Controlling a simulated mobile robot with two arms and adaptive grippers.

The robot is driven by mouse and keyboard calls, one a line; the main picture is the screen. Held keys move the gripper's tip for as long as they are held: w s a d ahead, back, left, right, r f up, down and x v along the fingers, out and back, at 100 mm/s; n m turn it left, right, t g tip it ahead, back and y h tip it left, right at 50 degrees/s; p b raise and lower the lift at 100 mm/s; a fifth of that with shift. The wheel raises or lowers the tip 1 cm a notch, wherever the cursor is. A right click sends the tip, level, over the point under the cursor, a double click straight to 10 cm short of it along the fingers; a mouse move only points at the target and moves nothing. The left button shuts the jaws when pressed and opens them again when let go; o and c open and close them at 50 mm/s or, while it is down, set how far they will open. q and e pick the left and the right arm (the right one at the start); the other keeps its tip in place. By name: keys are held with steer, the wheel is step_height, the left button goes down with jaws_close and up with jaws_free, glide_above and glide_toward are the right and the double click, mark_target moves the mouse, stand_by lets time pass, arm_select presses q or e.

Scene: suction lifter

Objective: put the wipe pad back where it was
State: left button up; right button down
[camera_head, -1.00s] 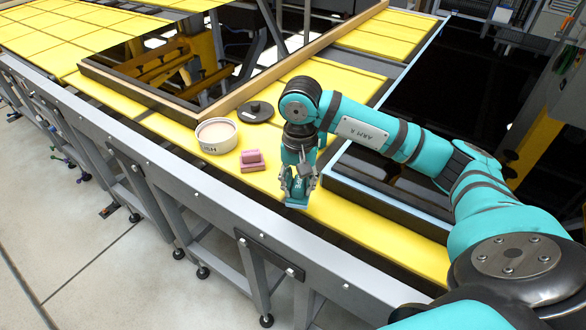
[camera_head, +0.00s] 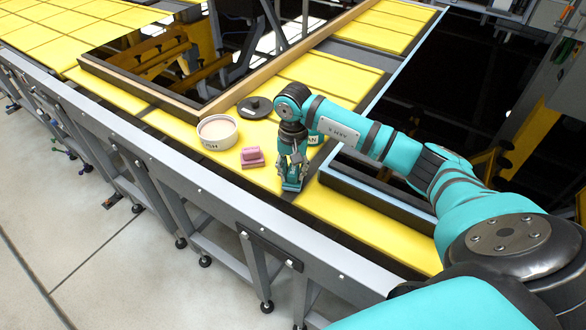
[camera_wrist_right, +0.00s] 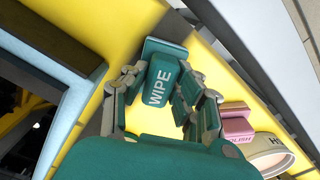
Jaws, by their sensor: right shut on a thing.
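The wipe pad is a teal block with a grip marked WIPE (camera_wrist_right: 160,82). In the head view its teal lower edge (camera_head: 292,186) shows below my right gripper (camera_head: 291,170), just right of the pink pad. My right gripper is shut on the pad's grip, with its fingers on both sides in the right wrist view (camera_wrist_right: 160,92). The pad is over the yellow surface; I cannot tell whether it touches it. My left gripper is not in view.
A pink polish pad (camera_head: 252,157) lies close to the left on the yellow surface (camera_head: 345,207). A grey rail (camera_head: 215,199) runs along the front.

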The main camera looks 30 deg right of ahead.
mark_target(293, 169)
steer(key=shift+f, duration=0.2)
steer(key=c, duration=1)
jaws_free()
steer(key=shift+c, duration=0.2)
steer(key=shift+r, duration=0.15)
steer(key=shift+r, duration=0.2)
step_height(293, 169, up, 12)
steer(key=b, duration=0.4)
steer(key=shift+f, duration=0.1)
